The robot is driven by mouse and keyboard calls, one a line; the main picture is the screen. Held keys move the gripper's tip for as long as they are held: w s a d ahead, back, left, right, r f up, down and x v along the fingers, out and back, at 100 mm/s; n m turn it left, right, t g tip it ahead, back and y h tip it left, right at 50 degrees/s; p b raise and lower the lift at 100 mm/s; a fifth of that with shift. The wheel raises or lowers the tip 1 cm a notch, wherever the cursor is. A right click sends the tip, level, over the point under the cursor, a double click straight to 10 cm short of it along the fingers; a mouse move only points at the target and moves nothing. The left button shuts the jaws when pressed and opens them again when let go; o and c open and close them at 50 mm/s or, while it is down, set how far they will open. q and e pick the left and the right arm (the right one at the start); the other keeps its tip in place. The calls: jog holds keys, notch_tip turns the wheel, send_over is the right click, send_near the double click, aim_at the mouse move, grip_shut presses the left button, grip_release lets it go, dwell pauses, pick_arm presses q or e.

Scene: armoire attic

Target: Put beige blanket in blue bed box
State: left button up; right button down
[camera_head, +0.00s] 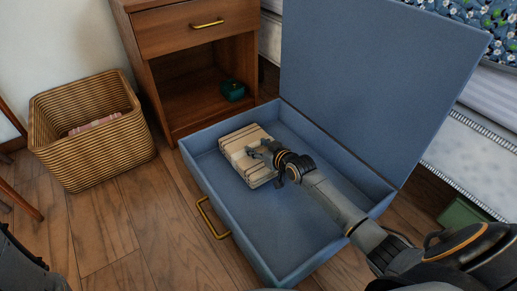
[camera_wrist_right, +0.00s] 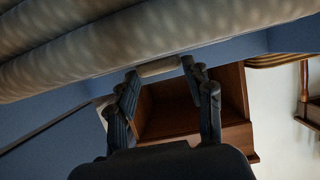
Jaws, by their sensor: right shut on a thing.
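The beige blanket (camera_head: 247,165) is a folded, striped bundle at the far left end inside the open blue bed box (camera_head: 285,255). The box's large lid stands raised behind it. My right gripper (camera_head: 262,151) reaches in from the right and is shut on the blanket's upper right edge. In the right wrist view, the blanket (camera_wrist_right: 130,45) fills the top, and a small piece of it lies between the fingertips (camera_wrist_right: 160,68). Whether the blanket rests fully on the box floor is hard to tell. My left gripper is not in view.
A wooden nightstand (camera_head: 165,75) with a small green box (camera_head: 232,90) stands behind the bed box. A wicker basket (camera_head: 95,150) with a pink cloth is at the left. A bed (camera_head: 480,165) is at the right. Wooden floor (camera_head: 130,225) is clear in front of the basket.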

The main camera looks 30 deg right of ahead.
jog(key=c, duration=0.6)
grip_release()
jog(key=shift+o, duration=0.2)
